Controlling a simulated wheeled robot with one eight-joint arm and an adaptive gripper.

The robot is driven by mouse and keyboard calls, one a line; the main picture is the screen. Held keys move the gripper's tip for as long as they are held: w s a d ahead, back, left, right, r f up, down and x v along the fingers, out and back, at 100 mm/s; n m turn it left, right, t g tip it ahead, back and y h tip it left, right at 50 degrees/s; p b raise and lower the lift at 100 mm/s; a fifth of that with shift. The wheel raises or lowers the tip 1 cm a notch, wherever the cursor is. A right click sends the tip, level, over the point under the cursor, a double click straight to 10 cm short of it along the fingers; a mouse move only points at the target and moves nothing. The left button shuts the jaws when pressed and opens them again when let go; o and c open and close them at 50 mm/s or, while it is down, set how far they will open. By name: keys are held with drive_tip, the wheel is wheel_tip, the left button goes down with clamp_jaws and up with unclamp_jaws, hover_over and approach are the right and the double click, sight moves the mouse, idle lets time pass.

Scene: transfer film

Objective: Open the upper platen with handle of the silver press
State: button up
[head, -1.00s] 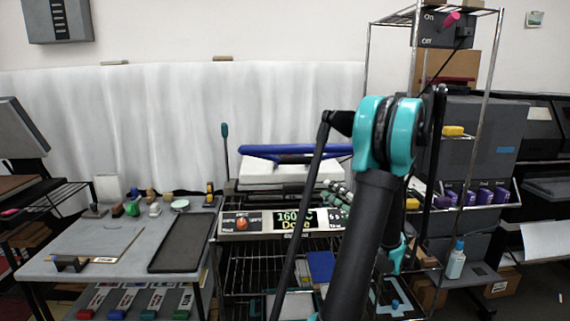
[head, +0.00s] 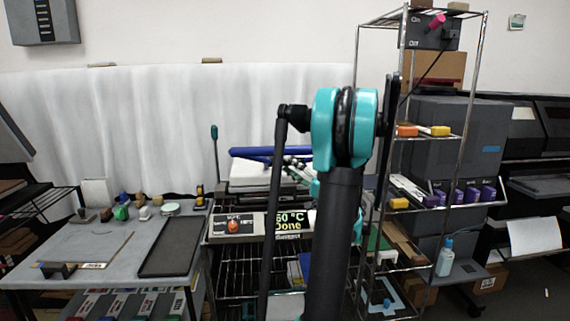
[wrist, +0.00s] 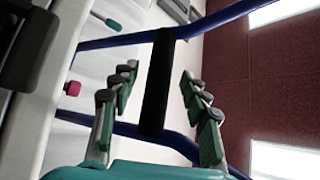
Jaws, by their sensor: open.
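The silver press stands in the middle of the head view, with a pale upper platen (head: 250,176) and a front panel (head: 232,225) reading Done. Its blue handle (head: 262,151) runs across above the platen, and my arm hides the right part. In the wrist view, the handle's blue bars (wrist: 228,17) join a black grip (wrist: 157,95). My gripper (wrist: 158,73) is open, with one green-padded finger on each side of the black grip. Clear gaps show on both sides in the picture; contact is not visible. In the head view my gripper (head: 297,166) is partly hidden behind my arm.
A wire shelf (head: 470,105) with boxes and bottles stands close at the right of my arm. A grey table (head: 95,250) with a dark tray (head: 172,245) and small items is at the left. A green-topped lever (head: 214,132) stands behind the press.

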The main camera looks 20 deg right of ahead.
drive_tip(key=shift+x, duration=1.4)
clamp_jaws()
